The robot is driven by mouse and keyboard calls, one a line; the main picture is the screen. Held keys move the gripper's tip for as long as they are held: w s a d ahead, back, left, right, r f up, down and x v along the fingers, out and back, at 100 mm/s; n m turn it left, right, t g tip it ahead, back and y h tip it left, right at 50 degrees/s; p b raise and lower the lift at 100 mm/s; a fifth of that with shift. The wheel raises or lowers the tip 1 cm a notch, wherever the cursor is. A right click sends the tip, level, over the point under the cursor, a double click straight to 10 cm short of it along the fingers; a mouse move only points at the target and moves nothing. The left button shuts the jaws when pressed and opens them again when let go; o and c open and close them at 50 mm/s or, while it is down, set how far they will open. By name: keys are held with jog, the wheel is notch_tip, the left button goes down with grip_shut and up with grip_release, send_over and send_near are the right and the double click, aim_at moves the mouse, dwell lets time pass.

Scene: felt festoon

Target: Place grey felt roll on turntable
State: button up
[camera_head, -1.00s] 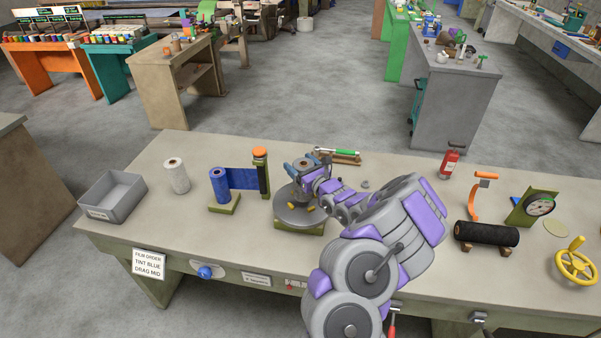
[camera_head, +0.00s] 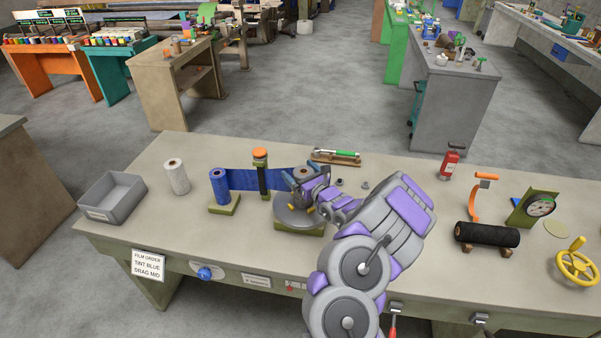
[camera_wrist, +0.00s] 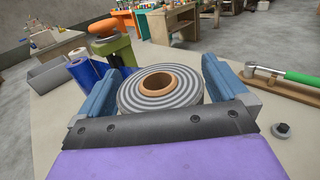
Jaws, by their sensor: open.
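The grey felt roll (camera_wrist: 160,88) shows light and dark grey rings around a brown core in the wrist view. It stands upright between the two blue fingers of my gripper (camera_wrist: 160,76), which is open around it. In the head view my gripper (camera_head: 300,178) is over the back of the round grey turntable (camera_head: 292,218), and only the roll's top (camera_head: 301,171) shows. The roll appears to stand over the turntable, but its underside is hidden, so I cannot tell whether it touches. Blue film (camera_head: 240,180) stretches from a blue roll (camera_head: 219,184) past an orange-topped post (camera_head: 262,172) towards the felt roll.
A grey bin (camera_head: 112,196) and a white roll (camera_head: 176,176) stand at the left. A green-handled tool (camera_head: 336,153) lies behind.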

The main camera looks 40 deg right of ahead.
jog(key=shift+s, duration=0.1)
jog(key=s+a+p, duration=0.1)
jog(key=s, duration=1)
jog(key=shift+s+p, duration=0.35)
